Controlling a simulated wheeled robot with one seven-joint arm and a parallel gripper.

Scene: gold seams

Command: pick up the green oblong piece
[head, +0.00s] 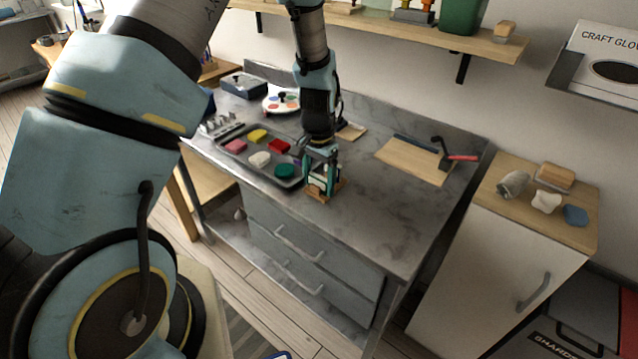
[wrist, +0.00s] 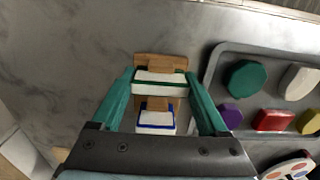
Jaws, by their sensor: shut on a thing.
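The green oblong piece (wrist: 160,86) has a white face and a green edge. It spans the gap between the fingertips of my gripper (wrist: 159,80), and both fingers touch its ends. A similar, smaller piece with a blue edge (wrist: 156,120) sits nearer the palm in the wrist view. Both are at a small wooden holder (wrist: 160,61); I cannot tell whether the green piece still rests in it.
A grey tray (wrist: 212,77) with several coloured lumps, one a dark green octagon (wrist: 246,78), lies beside the holder. A paint palette (head: 281,100) stands behind it. A wooden board (head: 415,161) and a red-handled hammer (head: 455,157) lie to the right. The table's front is clear.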

